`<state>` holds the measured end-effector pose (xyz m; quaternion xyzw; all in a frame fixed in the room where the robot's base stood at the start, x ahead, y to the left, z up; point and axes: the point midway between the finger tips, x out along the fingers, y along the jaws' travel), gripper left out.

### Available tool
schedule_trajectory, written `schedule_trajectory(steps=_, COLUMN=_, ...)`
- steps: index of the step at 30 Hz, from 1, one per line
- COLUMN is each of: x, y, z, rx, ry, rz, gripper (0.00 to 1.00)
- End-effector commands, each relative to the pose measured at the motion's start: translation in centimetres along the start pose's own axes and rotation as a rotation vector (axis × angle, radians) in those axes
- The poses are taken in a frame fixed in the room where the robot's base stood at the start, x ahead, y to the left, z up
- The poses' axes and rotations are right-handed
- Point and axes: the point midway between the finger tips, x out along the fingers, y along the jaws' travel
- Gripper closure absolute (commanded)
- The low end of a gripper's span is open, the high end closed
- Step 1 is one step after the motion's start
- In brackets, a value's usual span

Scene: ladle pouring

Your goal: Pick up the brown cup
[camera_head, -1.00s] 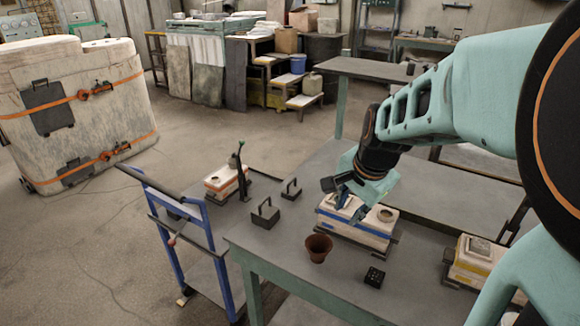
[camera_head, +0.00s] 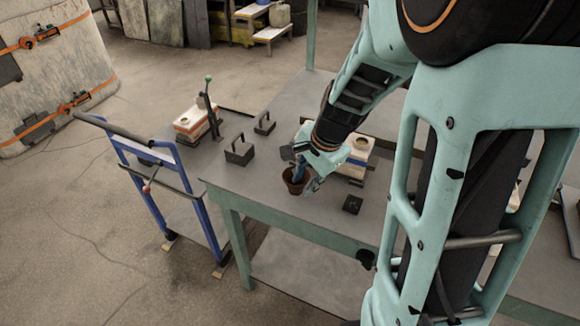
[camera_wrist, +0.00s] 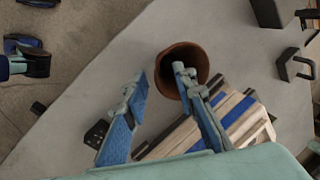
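The brown cup (camera_head: 290,187) stands upright on the grey table (camera_head: 252,190), near its front edge. In the wrist view I see into the cup's open mouth (camera_wrist: 194,58). My gripper (camera_head: 306,177) is at the cup, pointing down. In the wrist view my gripper (camera_wrist: 158,82) has its blue fingers spread apart. The right fingertip lies over or inside the cup's mouth, and the left finger is outside, beyond the wall. I cannot tell whether either finger touches the cup. The arm and fingers hide part of it in the head view.
A small black block (camera_head: 352,204) lies to the right. Handled dark weights (camera_head: 240,152) sit to the left, by a blue cart (camera_head: 203,207). The table front-left is clear.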

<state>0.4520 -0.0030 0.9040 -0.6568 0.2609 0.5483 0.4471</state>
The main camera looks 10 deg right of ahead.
Motion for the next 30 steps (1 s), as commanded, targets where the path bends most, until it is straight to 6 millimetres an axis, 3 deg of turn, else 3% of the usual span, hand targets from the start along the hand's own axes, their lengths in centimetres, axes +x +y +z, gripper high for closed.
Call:
schedule_trajectory(steps=4, x=1.55, y=0.01, z=-0.02, rx=0.000, ry=0.000, rz=0.000, gripper=0.75)
schedule_trajectory(steps=12, x=1.71, y=-0.04, z=-0.06, rx=0.000, ry=0.002, rz=-0.001, gripper=0.75)
schedule_trajectory(steps=19, x=1.69, y=-0.03, z=-0.06, rx=0.000, ry=0.002, rz=-0.001, gripper=1.00)
schedule_trajectory(steps=30, x=1.67, y=-0.05, z=-0.07, rx=0.000, ry=0.002, rz=-0.001, gripper=1.00)
